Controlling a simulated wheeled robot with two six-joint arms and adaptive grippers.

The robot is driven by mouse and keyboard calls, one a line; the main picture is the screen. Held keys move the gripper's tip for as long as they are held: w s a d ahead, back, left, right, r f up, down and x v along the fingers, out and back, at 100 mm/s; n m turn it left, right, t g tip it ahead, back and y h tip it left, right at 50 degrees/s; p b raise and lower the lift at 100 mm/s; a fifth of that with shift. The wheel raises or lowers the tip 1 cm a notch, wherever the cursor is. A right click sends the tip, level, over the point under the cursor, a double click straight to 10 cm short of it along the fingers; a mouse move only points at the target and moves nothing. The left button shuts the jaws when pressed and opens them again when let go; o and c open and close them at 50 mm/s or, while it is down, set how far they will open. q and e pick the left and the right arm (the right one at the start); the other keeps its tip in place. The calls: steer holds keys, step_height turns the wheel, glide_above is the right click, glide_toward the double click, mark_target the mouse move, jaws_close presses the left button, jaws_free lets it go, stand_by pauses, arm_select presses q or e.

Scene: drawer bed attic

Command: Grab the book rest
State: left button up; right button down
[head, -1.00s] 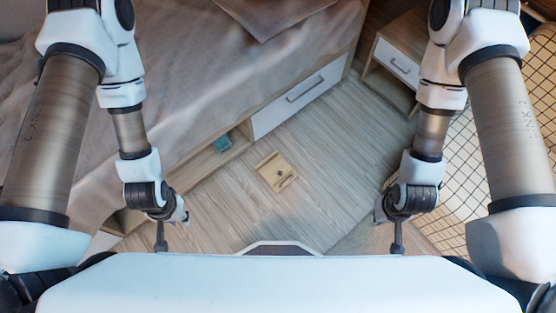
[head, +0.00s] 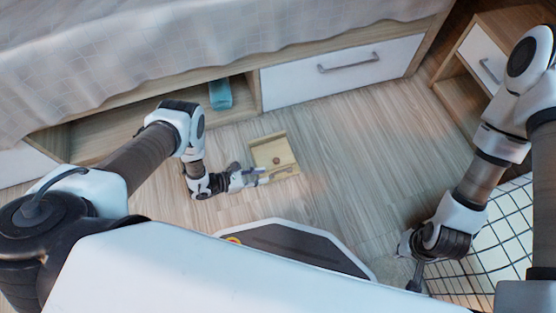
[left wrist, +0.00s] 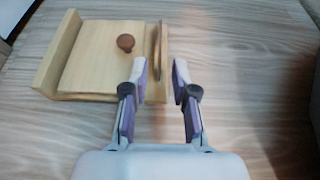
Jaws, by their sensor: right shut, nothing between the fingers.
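The book rest (head: 268,150) is a light wooden piece with a raised edge and a brown knob, lying on the floor in front of the bed. In the left wrist view the book rest (left wrist: 92,58) fills the upper left, with a thin upright wooden piece at its right side. My left gripper (head: 264,174) is low at the book rest's near edge. My right gripper (head: 414,284) is far to the right, away from the book rest, and shut.
The bed (head: 200,45) has a white drawer (head: 330,72) and an open compartment holding a teal item (head: 220,94). A nightstand (head: 485,55) stands at the right. A wire-grid object (head: 505,235) is near my right arm. The floor (head: 350,150) right of the book rest is clear.

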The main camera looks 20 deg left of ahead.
mark_target(281, 172)
arm_select(q)
steer(key=b+x, duration=0.5)
steer(key=x, duration=0.4)
steer(key=shift+w+d+f, duration=0.15)
steer(key=shift+d+f, duration=0.05)
steer(key=shift+d, duration=0.05)
steer(key=shift+w+d+r, duration=0.1)
steer(key=shift+r, duration=0.1)
jaws_close()
